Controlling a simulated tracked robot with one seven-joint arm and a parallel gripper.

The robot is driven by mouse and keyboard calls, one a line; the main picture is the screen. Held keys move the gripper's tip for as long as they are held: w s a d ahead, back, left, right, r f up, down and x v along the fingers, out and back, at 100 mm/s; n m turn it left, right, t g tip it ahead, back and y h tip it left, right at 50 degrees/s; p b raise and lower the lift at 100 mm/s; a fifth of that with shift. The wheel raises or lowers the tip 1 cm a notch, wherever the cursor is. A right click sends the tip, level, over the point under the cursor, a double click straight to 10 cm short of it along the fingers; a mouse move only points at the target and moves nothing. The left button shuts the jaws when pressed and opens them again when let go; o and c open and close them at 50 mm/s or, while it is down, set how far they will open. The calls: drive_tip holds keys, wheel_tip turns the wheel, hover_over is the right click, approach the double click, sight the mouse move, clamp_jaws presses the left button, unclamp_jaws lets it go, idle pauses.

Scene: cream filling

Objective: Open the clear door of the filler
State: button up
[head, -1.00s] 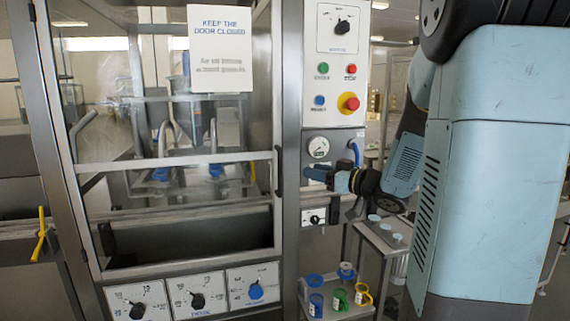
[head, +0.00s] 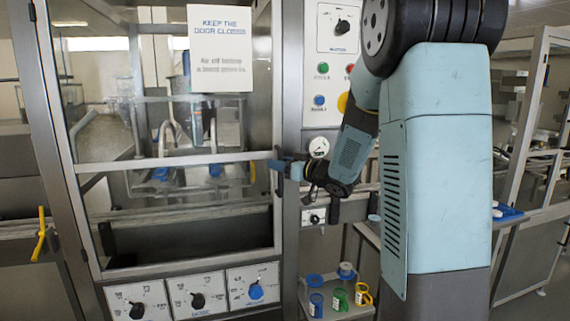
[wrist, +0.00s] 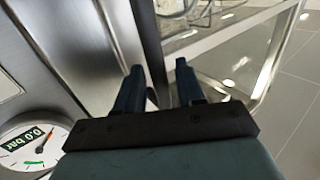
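The clear door (head: 100,130) of the filler is shut, a glazed panel in a metal frame with a "KEEP THE DOOR CLOSED" sign (head: 219,48). Its dark upright handle (head: 279,183) is on the right edge of the frame, partly hidden by my gripper (head: 275,164). My gripper reaches in from the right, fingertips at the handle in the head view. In the wrist view, the two fingers of my gripper (wrist: 159,66) are apart.
A pressure gauge (wrist: 35,140) reading 0.0 bar is at the lower left of the wrist view. The control panel (head: 325,45) stands right of the door, partly behind my arm. Dial plates (head: 197,293) lie below the door. A low shelf (head: 325,292) holds several coloured items.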

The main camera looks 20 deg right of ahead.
drive_tip(key=shift+c, duration=0.2)
clamp_jaws()
idle(0.4)
